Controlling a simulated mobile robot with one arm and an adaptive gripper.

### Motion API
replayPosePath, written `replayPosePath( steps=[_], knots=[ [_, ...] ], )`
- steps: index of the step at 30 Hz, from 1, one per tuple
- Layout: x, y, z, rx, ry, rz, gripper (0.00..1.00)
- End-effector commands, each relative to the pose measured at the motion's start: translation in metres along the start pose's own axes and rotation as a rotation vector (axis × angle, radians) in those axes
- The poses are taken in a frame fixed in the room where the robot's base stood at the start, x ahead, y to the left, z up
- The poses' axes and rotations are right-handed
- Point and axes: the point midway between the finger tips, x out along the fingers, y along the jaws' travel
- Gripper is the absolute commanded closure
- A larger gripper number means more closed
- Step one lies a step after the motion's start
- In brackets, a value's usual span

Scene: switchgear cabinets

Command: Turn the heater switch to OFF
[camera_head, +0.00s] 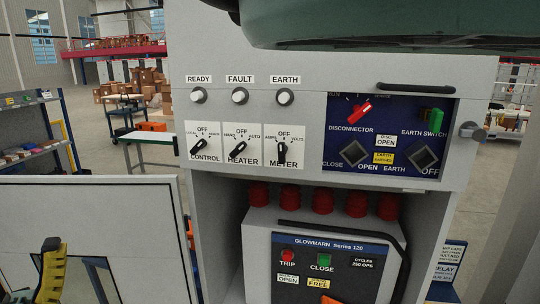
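The heater switch (238,147) is a black rotary knob on a white plate, the middle one of three, marked OFF at the top, HAND at the left and AUTO at the right. Its handle lies diagonally, with the upper end leaning right toward AUTO and not upright at OFF. The control switch (201,147) to its left is also diagonal. The meter switch (282,151) to its right stands about upright. My gripper is not visible, and nothing touches the heater switch.
A large dark green body, apparently part of my arm, hangs across the top right. A black handle bar (416,87) and a blue panel (335,140) with a red disconnector knob (359,111) lie right of the switches. Red bushings (323,201) stand below. A pale panel (90,215) stands at left.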

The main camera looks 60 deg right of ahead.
Motion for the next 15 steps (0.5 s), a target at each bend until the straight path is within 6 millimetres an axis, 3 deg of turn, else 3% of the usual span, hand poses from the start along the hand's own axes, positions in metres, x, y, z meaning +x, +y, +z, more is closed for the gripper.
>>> replayPosePath(
  steps=[1,6,9,12,15],
  knots=[
    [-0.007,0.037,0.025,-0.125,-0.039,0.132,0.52],
    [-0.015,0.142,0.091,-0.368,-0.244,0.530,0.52],
    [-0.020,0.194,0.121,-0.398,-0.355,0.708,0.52],
    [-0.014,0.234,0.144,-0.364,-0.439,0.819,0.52],
    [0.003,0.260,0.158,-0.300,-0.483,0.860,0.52]
  ],
)
